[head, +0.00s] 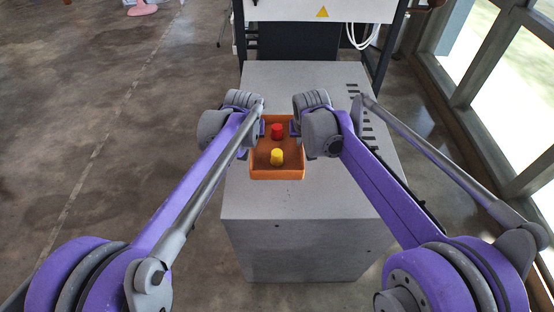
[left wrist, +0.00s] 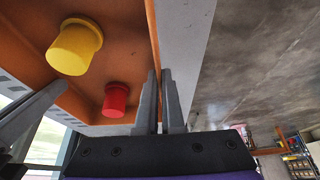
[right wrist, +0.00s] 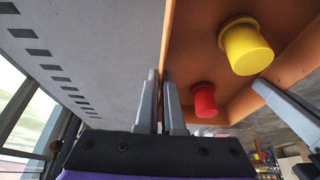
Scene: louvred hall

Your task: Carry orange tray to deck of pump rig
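The orange tray (head: 277,174) is over the grey deck (head: 330,85) of the pump rig, toward its front half. It looks level; I cannot tell whether it touches the deck or hangs just above it. A red piece (head: 277,130) and a yellow piece (head: 277,157) stand inside it. My left gripper (left wrist: 159,85) is closed on the tray's left wall, and my right gripper (right wrist: 160,85) is closed on its right wall. In the head view, my wrists hide most of the fingers.
A white panel (head: 325,10) with a yellow warning triangle rises behind the deck on dark posts. White hoses (head: 362,36) hang at its right. Dark slots (head: 366,126) line the deck's right side. Windows (head: 490,90) are at right; open floor (head: 110,110) is at left.

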